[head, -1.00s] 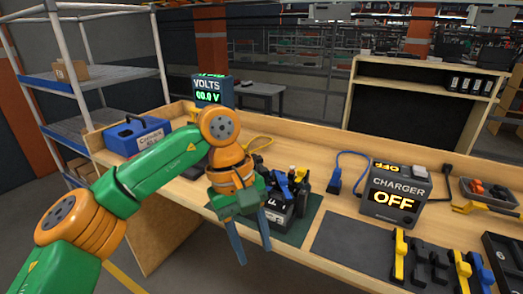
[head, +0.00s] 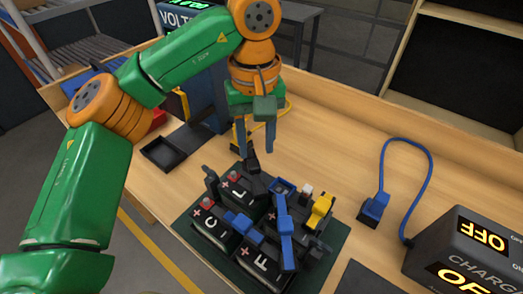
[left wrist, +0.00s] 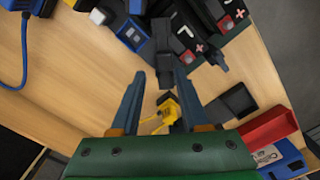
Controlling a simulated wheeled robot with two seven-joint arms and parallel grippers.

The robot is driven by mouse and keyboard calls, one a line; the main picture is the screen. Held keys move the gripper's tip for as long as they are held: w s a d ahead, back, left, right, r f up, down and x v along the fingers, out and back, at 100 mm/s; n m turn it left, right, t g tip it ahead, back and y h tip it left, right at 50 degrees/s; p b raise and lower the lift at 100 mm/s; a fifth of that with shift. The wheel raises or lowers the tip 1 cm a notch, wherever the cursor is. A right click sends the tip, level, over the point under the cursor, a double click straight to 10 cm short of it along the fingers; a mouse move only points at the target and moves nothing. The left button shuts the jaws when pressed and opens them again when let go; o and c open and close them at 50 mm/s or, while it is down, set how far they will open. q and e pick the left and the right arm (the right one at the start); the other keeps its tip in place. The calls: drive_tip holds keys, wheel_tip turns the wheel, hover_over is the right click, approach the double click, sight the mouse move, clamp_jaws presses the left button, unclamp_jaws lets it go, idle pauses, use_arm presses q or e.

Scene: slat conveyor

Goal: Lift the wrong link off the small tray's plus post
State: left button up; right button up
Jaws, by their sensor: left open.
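On a green mat (head: 190,232) stand black batteries marked L (head: 238,188), C (head: 212,222) and F (head: 262,262), with red plus marks. A black link (head: 252,166) stands up at the back of the L battery; it also shows in the left wrist view (left wrist: 164,48). Blue links (head: 286,230) and a yellow one (head: 319,212) lie across the batteries. My left gripper (head: 255,142) is open, pointing down just above the black link. In the left wrist view its fingertips (left wrist: 160,78) straddle the link's near end; contact cannot be told. My right gripper is not in view.
A small empty black tray (head: 170,153) lies to the left. A yellow-handled probe (left wrist: 165,110) is behind the batteries. A blue connector (head: 374,207) and the charger reading OFF (head: 460,255) stand to the right. Bare wood lies between.

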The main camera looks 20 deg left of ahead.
sight(254, 163)
use_arm(q)
drive_tip(key=shift+s+a+f+p, duration=0.15)
drive_tip(key=shift+s+f+p, duration=0.75)
drive_tip(key=shift+f, duration=0.25)
drive_tip(key=f, duration=0.2)
drive_tip(key=shift+w+f, duration=0.2)
drive_tip(key=shift+f, duration=0.15)
drive_tip(key=shift+w+f, duration=0.25)
drive_tip(key=shift+w, duration=0.15)
drive_tip(key=shift+s+r, duration=0.1)
drive_tip(key=shift+s, duration=0.15)
clamp_jaws()
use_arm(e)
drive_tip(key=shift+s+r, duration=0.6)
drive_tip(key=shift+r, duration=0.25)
use_arm(q)
drive_tip(key=shift+w, duration=0.1)
